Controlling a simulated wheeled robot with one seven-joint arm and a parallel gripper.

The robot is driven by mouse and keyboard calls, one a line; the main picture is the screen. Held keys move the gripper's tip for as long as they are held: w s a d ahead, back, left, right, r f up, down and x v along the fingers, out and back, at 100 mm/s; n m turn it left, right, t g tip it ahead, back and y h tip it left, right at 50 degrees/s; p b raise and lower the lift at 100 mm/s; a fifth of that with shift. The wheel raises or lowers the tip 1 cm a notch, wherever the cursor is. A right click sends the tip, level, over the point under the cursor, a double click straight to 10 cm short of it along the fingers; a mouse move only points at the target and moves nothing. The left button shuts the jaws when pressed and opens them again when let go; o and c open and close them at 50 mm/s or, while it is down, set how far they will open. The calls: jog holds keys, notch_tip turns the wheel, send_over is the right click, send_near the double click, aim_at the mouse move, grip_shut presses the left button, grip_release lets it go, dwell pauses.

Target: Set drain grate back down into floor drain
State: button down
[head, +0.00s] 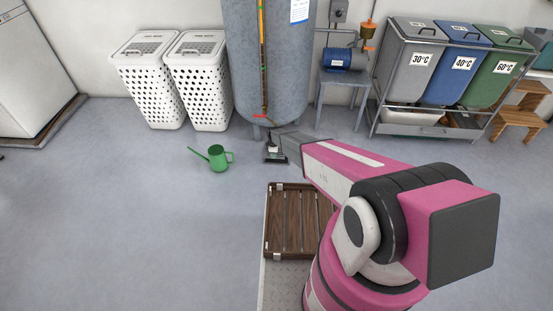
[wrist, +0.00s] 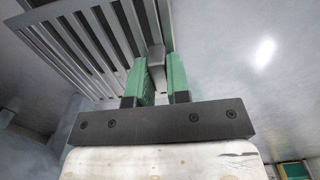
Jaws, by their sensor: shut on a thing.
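The drain grate (wrist: 95,45) is a grey metal piece with long parallel slots, seen large at the top left of the wrist view. My gripper (wrist: 160,68) has two green fingers shut on a small grey tab at the grate's right side. In the head view my arm reaches forward, and its grey end is low over the floor in front of the tank. A small dark square that looks like the floor drain (head: 274,157) shows just beside the arm's end, partly covered. I cannot tell the gap between grate and drain.
A green watering can (head: 218,157) stands on the floor to the left. A large grey tank (head: 265,60) stands behind the arm's end. White laundry baskets (head: 200,85) are at the back left. A blue pump (head: 347,58) on a stand and sorting bins (head: 410,65) are right.

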aim_at(276, 161)
jog(key=shift+w+d+f, duration=0.65)
jog(key=shift+d+f, duration=0.05)
jog(key=shift+d, duration=0.1)
jog(key=shift+f, duration=1.9)
jog(key=shift+f, duration=0.2)
jog(key=c, duration=1.1)
grip_release()
